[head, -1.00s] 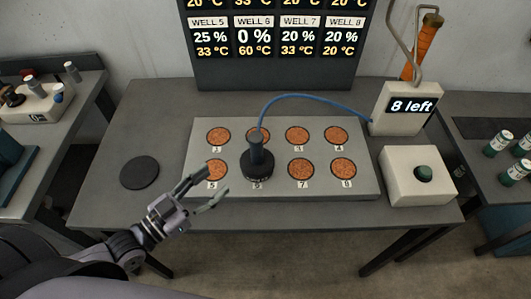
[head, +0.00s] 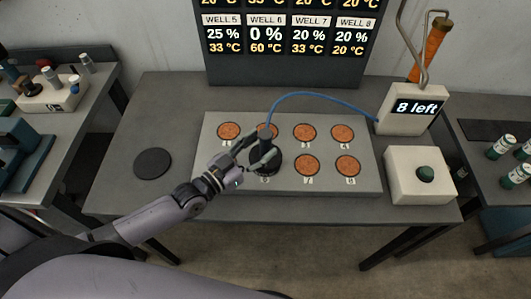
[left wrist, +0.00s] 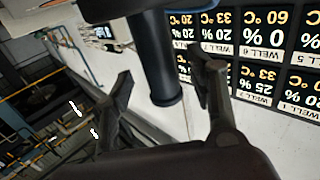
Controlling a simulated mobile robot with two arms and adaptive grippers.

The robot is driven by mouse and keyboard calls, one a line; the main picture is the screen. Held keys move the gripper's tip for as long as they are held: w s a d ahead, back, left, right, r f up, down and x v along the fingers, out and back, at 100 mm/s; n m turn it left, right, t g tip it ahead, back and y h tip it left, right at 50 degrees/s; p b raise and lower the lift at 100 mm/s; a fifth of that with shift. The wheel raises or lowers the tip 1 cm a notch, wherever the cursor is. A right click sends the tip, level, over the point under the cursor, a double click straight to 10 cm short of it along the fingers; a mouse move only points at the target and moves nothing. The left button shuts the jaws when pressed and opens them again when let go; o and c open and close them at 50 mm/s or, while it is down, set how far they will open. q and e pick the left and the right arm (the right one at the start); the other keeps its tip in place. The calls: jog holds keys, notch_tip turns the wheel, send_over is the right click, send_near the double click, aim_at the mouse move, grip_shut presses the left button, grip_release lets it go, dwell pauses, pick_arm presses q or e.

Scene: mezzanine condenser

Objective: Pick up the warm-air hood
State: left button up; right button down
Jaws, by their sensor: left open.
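The warm-air hood (head: 264,164) is dark and round with an upright handle. It stands over well 6 on the grey well plate (head: 215,188), and a blue hose (head: 318,96) runs from its top. My left gripper (head: 258,152) is open at the handle, coming from the left. In the left wrist view the dark handle (left wrist: 155,60) shows between the two spread fingers (left wrist: 165,80), with gaps visible beside it. The hood's lower part is partly hidden by my gripper in the head view. My right gripper is not in view.
A black disc (head: 152,164) lies on the table left of the plate. A box with a green button (head: 425,174) and a "8 left" counter box (head: 412,108) stand at the right. A screen (head: 293,45) behind reads well 6 at 0 %, 60 °C.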

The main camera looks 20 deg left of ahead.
pick_arm(q)
jog(key=shift+x, duration=1.35)
grip_shut()
jog(key=shift+r, duration=0.1)
